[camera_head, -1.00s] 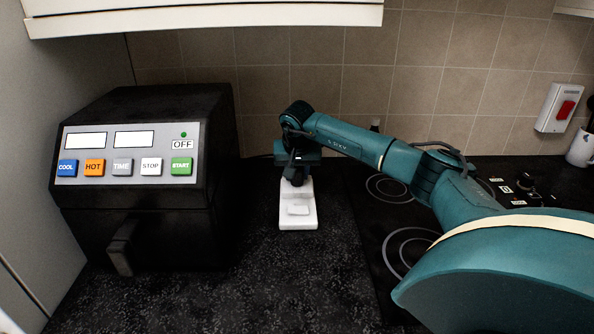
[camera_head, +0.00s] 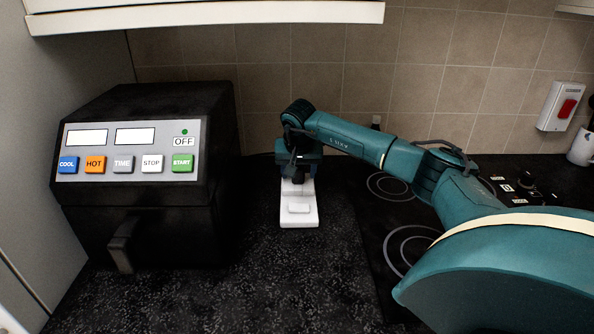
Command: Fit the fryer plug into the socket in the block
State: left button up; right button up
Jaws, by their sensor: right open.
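The white socket block (camera_head: 299,213) lies on the dark counter, to the right of the black fryer (camera_head: 140,235). My right gripper (camera_head: 298,178) points down over the back part of the block and hides that part. Its jaws are open, but the small dark fingers are hard to make out. I cannot make out the plug; it may be hidden behind the gripper or be too dark to tell. I cannot tell whether the gripper touches the block. My left gripper is not in view.
A dark cooktop (camera_head: 385,188) lies to the right, under my right arm. A wall switch (camera_head: 561,107) and a white mug (camera_head: 581,148) are at the far right. A cupboard (camera_head: 205,17) hangs above. The counter in front of the block is clear.

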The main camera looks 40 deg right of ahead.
jog(key=v, duration=1.3)
jog(key=shift+a+b, duration=0.15)
jog(key=shift+b, duration=0.25)
jog(key=shift+w, duration=0.1)
